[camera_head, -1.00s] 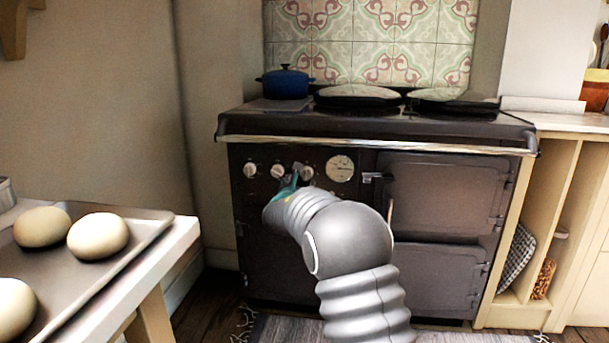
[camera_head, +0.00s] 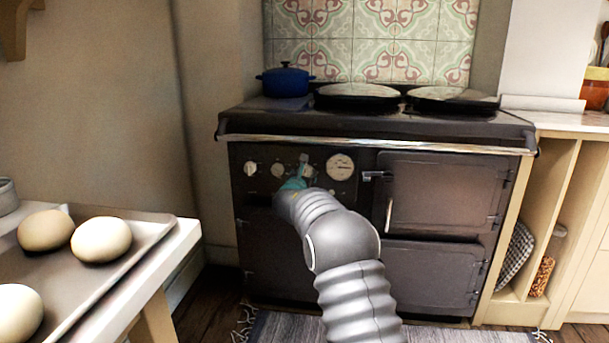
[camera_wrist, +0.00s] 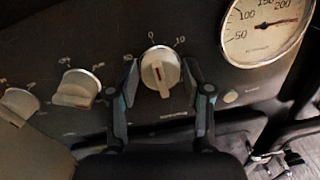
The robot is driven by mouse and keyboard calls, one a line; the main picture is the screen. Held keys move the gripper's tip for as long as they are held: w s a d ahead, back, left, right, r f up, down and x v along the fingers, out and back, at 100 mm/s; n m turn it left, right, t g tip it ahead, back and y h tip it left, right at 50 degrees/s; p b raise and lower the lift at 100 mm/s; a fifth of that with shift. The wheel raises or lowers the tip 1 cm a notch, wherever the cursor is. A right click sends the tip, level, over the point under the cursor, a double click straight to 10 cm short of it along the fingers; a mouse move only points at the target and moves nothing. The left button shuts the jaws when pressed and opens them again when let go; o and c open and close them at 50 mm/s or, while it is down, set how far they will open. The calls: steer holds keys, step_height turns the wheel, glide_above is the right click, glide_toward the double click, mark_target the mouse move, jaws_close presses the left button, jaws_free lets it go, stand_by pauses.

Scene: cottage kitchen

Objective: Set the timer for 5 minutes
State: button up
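The timer knob (camera_wrist: 160,70) is a white round dial with a raised grip bar on the dark stove front; marks reading 0 and 10 show above it. Its bar stands nearly upright, with its upper end near the 0. My gripper (camera_wrist: 163,84) is open, with one dark finger on each side of the knob. I cannot tell whether the fingers touch it. In the head view my gripper (camera_head: 305,168) is at the stove's control panel, in front of the rightmost knob and largely covering it.
Two more white knobs, one at the middle (camera_wrist: 78,88) and one at far left (camera_wrist: 18,106), sit left of the timer. A round gauge (camera_wrist: 264,28) is at its right. A chrome rail (camera_head: 400,145) runs above the panel. A table with a tray (camera_head: 125,245) of dough balls stands left.

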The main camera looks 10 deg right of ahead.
steer(key=c, duration=0.6)
steer(key=shift+f+m+b, duration=0.25)
steer(key=shift+m+b, duration=0.05)
steer(key=shift+b, duration=0.7)
steer(key=m+b, duration=0.2)
steer(key=b, duration=0.2)
steer(key=shift+r+m+b, duration=0.1)
steer(key=shift+m+b, duration=0.6)
steer(key=shift+b, duration=0.1)
steer(key=shift+r+m, duration=0.2)
steer(key=shift+m, duration=0.2)
steer(key=o, duration=1.2)
steer(key=shift+c, duration=0.2)
steer(key=shift+s, duration=0.1)
